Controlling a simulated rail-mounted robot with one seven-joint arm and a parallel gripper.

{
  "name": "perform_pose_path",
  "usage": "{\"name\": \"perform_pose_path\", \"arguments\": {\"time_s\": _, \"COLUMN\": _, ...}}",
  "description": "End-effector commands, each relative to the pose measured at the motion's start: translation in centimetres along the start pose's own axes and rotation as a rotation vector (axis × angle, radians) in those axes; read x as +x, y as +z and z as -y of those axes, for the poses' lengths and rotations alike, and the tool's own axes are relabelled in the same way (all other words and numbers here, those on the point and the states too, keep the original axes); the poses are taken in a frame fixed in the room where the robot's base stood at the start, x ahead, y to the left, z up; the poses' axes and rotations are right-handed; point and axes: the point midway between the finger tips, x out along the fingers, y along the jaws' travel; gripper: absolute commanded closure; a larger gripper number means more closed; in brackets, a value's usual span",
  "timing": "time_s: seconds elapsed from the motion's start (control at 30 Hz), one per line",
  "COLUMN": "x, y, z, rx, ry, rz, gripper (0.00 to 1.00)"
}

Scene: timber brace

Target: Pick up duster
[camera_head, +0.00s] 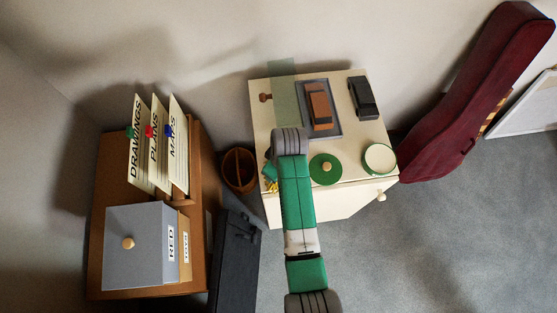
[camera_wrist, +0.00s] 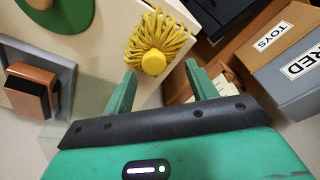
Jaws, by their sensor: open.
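The duster (camera_wrist: 155,42), a bunch of yellow strands around a round yellow knob, is at the edge of the cream cabinet top in the wrist view. In the head view only a little yellow of the duster (camera_head: 271,186) shows beside my arm; the rest is hidden. My gripper (camera_wrist: 161,70) is open and empty, its two green fingers pointing toward the duster. The knob lies between the lines of the fingers, just beyond their tips. I cannot tell the exact gap.
The cabinet top (camera_head: 350,152) also holds a brown block (camera_head: 320,106) on a grey tray, a black object (camera_head: 363,98), a green lid (camera_head: 326,169) and a round green-rimmed container (camera_head: 380,158). Left are a wooden bucket (camera_head: 239,168) and a grey box (camera_head: 140,245) labelled RED.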

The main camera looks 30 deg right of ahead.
Motion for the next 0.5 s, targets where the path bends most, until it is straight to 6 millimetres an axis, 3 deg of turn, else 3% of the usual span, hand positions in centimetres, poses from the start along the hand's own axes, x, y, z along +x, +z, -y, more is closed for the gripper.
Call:
{"name": "perform_pose_path", "arguments": {"time_s": 0.13, "x": 0.8, "y": 0.0, "z": -0.1, "rx": 0.0, "ry": 0.001, "rz": -0.001, "gripper": 0.43}}
{"name": "perform_pose_path", "arguments": {"time_s": 0.4, "x": 5.2, "y": -0.1, "z": -0.8, "rx": 0.0, "ry": 0.001, "rz": 0.0, "gripper": 0.43}}
{"name": "perform_pose_path", "arguments": {"time_s": 0.5, "x": 5.6, "y": -0.1, "z": -0.8, "rx": 0.0, "ry": 0.003, "rz": -0.002, "gripper": 0.43}}
